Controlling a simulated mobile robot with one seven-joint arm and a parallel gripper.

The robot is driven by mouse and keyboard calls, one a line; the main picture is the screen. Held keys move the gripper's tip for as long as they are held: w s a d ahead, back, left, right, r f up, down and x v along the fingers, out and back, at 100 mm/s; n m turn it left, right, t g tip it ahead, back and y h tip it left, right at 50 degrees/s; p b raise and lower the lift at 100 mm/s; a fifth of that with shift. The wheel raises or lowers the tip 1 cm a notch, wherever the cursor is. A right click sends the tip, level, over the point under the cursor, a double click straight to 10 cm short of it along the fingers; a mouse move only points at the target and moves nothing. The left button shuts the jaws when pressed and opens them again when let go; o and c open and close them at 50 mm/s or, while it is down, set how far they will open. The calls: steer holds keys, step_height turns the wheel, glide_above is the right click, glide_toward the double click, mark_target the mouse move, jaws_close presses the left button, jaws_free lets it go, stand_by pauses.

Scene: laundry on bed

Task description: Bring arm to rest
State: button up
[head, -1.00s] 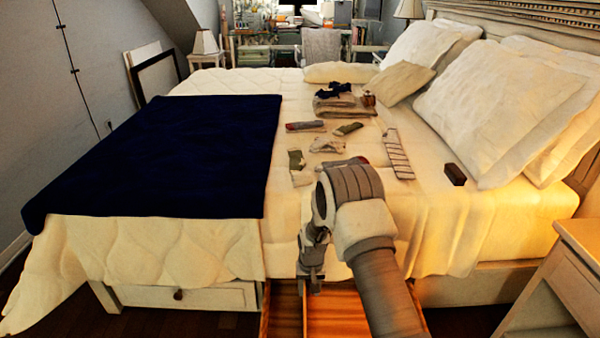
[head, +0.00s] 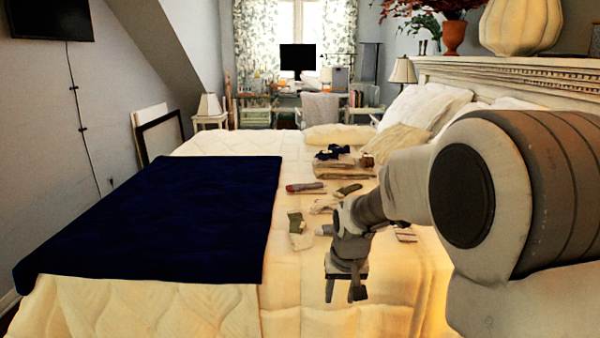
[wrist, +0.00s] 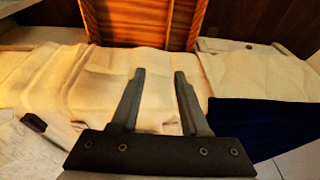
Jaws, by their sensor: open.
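My gripper (head: 345,288) hangs over the near side of the bed in the head view, with its fingers pointing down. In the wrist view my gripper (wrist: 160,75) shows two fingers apart with nothing between them. Below the fingers lies the cream bedspread (wrist: 110,80). My arm crosses the right side of the head view and hides part of the bed and pillows.
A navy blanket (head: 170,210) covers the bed's left part. Several small clothes, including a grey-red one (head: 305,188), and a folded stack (head: 340,168) lie mid-bed. Pillows (head: 425,108) stand at the headboard. In the wrist view, an open wooden drawer (wrist: 145,22) juts from the bed.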

steer(key=s+d+r+t, duration=0.1)
steer(key=s+d+r, duration=0.1)
steer(key=s+r, duration=0.45)
steer(key=s+d+r+t+p, duration=0.1)
steer(key=s+d+r, duration=0.15)
steer(key=s, duration=0.75)
steer(key=s+d+r+t, duration=0.1)
steer(key=s+r, duration=0.4)
steer(key=s, duration=0.4)
step_height(320, 180, up, 20)
steer(key=p, duration=2)
steer(key=shift+w, duration=0.15)
